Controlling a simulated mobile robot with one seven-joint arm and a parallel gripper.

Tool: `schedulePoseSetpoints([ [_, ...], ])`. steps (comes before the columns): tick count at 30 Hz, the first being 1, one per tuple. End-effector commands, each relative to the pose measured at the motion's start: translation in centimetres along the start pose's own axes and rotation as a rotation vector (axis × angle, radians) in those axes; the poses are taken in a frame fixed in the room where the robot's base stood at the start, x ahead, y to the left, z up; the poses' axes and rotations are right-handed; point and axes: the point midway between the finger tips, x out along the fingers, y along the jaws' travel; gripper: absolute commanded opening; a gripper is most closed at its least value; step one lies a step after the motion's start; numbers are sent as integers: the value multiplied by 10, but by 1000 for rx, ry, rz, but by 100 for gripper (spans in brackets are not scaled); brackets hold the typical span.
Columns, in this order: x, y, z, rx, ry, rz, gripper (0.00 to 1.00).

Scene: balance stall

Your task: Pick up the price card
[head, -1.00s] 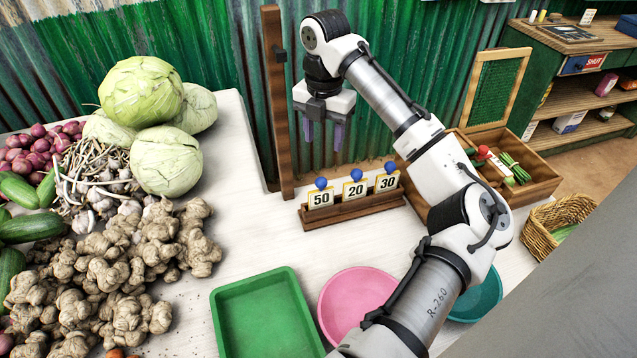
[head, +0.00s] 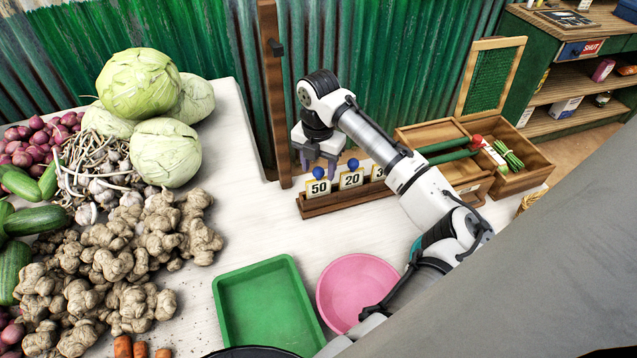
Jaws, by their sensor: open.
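Three white-and-yellow price cards stand upright in a slotted wooden holder (head: 345,202) on the table. The "50" card (head: 318,188) is at the left and the "20" card (head: 351,180) in the middle, each with a blue ball on top. The "30" card (head: 376,174) at the right is partly hidden by my arm. My gripper (head: 319,169) points down, open and empty, with its purple fingers to either side of the "50" card's blue ball in the picture. I cannot tell whether they are around the ball or behind it.
A wooden post (head: 273,90) stands just left of my gripper. A green tray (head: 268,308) and a pink bowl (head: 352,290) lie in front of the holder. A wooden crate (head: 525,178) is at the right. Cabbages (head: 165,153) and ginger (head: 130,250) fill the left.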

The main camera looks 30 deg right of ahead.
Motion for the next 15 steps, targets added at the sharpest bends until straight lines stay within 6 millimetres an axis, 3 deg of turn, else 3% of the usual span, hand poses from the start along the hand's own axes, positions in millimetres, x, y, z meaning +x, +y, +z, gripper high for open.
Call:
schedulePoseSetpoints([
  [5,16,0,0,1,0,0,50],
  [11,18,0,0,0,0,0,50],
  [15,17,0,0,0,0,0,35],
])
